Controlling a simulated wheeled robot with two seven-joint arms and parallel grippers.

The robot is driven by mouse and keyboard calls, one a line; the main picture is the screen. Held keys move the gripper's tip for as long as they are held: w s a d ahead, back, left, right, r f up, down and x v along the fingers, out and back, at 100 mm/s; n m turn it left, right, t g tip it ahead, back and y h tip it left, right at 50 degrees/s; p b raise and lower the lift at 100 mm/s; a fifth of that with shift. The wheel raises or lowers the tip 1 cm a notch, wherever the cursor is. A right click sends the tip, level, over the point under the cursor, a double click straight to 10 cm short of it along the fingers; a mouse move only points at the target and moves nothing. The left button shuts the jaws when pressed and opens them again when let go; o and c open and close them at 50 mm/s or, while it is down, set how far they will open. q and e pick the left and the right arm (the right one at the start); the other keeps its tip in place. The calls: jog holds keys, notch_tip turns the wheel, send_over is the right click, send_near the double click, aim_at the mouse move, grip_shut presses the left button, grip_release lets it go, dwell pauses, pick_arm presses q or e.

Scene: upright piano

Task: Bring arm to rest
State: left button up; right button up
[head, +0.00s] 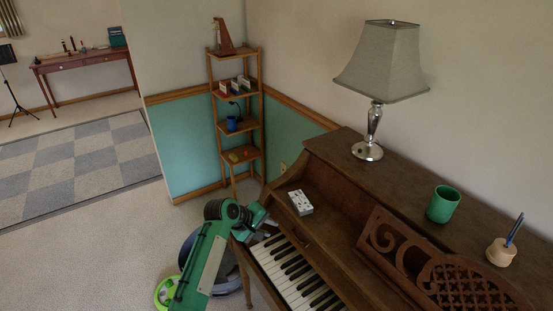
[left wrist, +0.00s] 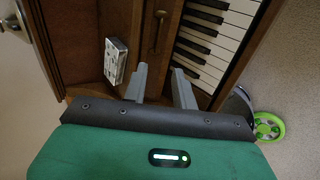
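My green left arm reaches up from the bottom of the head view, and its gripper (head: 268,222) is at the left end of the piano keyboard (head: 300,275). In the left wrist view the two grey fingers of this gripper (left wrist: 160,77) stand apart with nothing between them. The keys (left wrist: 215,40) and brown wood of the piano lie beyond the fingertips. A small white patterned box (head: 300,202) lies on the piano's left end; it also shows beside the left finger in the left wrist view (left wrist: 115,60). My right gripper is in neither view.
The upright piano (head: 325,160) carries a lamp (head: 376,85), a green cup (head: 443,204) and a wooden pen holder (head: 502,251). A carved music stand (head: 430,265) is at its front. A narrow shelf (head: 238,127) stands in the corner. Open carpet (head: 90,250) lies at left.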

pick_arm(q)
jog(key=s+a+f+m+y, duration=0.1)
jog(key=s+a+f+m, duration=0.15)
jog(key=s, duration=0.45)
jog(key=s+a+f+m+y, duration=0.1)
jog(key=s+a+f+y, duration=0.2)
jog(key=s, duration=0.5)
jog(key=s+a+f+m, duration=0.1)
jog(key=s+a+f, duration=0.25)
jog(key=s, duration=0.35)
jog(key=s+a+r+m+g+y, duration=0.1)
jog(key=s+a+r+m+y, duration=0.2)
jog(key=s, duration=0.7)
jog(key=s+a+r+m+g, duration=0.15)
jog(key=s+a, duration=0.35)
jog(key=s, duration=0.5)
jog(key=s+f+x, duration=0.1)
jog(key=s+x, duration=0.2)
jog(key=x, duration=1.2)
jog(key=s+a+f+x, duration=0.1)
jog(key=s+x, duration=0.3)
jog(key=x, duration=1)
jog(key=s+a+f+g, duration=0.1)
jog(key=s+a+f, duration=0.1)
jog(key=s+f, duration=1.7)
jog(key=shift+a+f+m+g, duration=0.35)
jog(key=shift+m, duration=0.05)
